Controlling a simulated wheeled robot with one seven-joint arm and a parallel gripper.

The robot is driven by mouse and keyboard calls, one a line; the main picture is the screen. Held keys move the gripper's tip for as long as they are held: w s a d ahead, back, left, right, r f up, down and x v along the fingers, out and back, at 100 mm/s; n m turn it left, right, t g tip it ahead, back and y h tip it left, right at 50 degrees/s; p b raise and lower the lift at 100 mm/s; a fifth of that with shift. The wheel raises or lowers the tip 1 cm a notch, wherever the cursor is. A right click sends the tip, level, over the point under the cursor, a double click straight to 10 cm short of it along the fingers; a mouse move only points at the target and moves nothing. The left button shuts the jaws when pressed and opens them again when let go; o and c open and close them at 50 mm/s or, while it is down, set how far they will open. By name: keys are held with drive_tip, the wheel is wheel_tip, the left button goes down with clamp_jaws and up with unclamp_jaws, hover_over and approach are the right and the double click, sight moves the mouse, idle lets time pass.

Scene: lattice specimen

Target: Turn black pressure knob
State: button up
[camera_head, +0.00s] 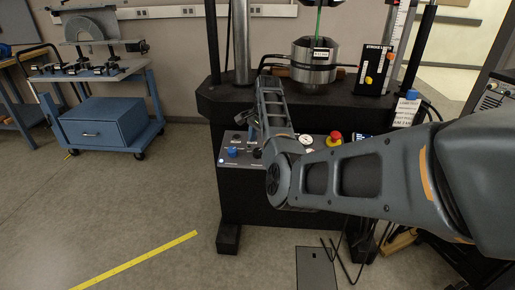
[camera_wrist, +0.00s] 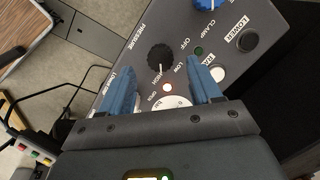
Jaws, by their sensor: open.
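The black pressure knob (camera_wrist: 160,57) is round with a light pointer line. It sits on the grey control panel (camera_wrist: 232,18) beside the labels PRESSURE, OFF, LOW and HIGH. My gripper (camera_wrist: 161,74) is open, with its two blue fingers spread apart and the knob showing between and just beyond their tips. I see no finger touching the knob. In the head view my arm reaches across the panel (camera_head: 237,161) and covers part of it. The fingertips and the knob cannot be clearly made out there.
A blue clamp knob (camera_wrist: 207,5), a black LOWER button (camera_wrist: 247,40) and a white button (camera_wrist: 218,74) share the panel. A white gauge (camera_wrist: 174,102) lies between the fingers. A red emergency button (camera_head: 334,138) stands right of my arm. A blue cart (camera_head: 105,125) stands far left.

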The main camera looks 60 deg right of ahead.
sight(258, 151)
drive_tip(key=shift+w+d+f, duration=0.1)
drive_tip(key=shift+w+f, duration=0.05)
drive_tip(key=shift+f, duration=0.8)
drive_tip(key=shift+w+f, duration=0.15)
drive_tip(key=shift+f, duration=0.75)
drive_tip(key=shift+c, duration=0.4)
drive_tip(key=c, duration=1)
drive_tip(key=shift+o, duration=0.2)
drive_tip(key=n, duration=0.4)
drive_tip(key=shift+n+g+p, duration=0.3)
drive_tip(key=shift+g+p, duration=0.05)
drive_tip(key=shift+g, duration=0.05)
drive_tip(key=n, duration=0.4)
drive_tip(key=shift+n+g, duration=0.3)
drive_tip(key=shift+g, duration=0.1)
drive_tip(key=shift+r+n, duration=0.1)
drive_tip(key=shift+n, duration=0.2)
drive_tip(key=shift+w, duration=0.1)
